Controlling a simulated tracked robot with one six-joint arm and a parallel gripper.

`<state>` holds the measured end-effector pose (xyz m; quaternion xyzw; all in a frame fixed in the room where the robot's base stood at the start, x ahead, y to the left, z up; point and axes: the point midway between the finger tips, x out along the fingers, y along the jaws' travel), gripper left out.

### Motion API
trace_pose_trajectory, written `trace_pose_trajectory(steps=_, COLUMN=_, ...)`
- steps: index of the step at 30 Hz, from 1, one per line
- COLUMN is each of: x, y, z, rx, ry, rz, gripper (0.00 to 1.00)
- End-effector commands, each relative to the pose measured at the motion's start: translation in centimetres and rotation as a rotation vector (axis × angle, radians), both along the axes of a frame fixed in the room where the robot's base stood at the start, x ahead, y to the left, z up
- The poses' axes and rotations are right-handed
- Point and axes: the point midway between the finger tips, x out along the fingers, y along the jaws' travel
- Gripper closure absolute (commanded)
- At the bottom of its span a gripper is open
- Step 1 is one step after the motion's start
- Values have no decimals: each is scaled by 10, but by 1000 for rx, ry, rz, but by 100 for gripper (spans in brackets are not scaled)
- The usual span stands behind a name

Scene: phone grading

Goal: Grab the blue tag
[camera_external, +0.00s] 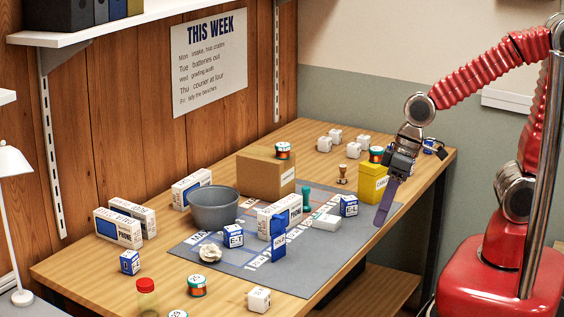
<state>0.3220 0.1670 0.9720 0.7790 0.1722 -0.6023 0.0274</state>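A blue upright piece (278,240) that looks like a tag stands on the grey mat (215,262), in front of a white-and-blue phone box (283,217). Its lettering is too small to read.
A yellow box (372,182) stands just left of my gripper. A grey bowl (214,208), a cardboard box (266,173), a green peg (306,197) and several small boxes and spools crowd the table.

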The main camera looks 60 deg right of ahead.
Motion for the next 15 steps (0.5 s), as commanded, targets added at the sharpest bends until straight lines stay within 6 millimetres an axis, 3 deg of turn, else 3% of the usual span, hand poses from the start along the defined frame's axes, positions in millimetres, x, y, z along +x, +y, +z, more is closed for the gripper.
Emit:
trace_pose_trajectory(steps=6, x=14, y=58, z=-35, rx=74, ry=-24, rz=15, gripper=66)
trace_pose_trajectory(steps=15, x=43, y=118, z=-79, rx=143, ry=-142, rz=-48, gripper=66)
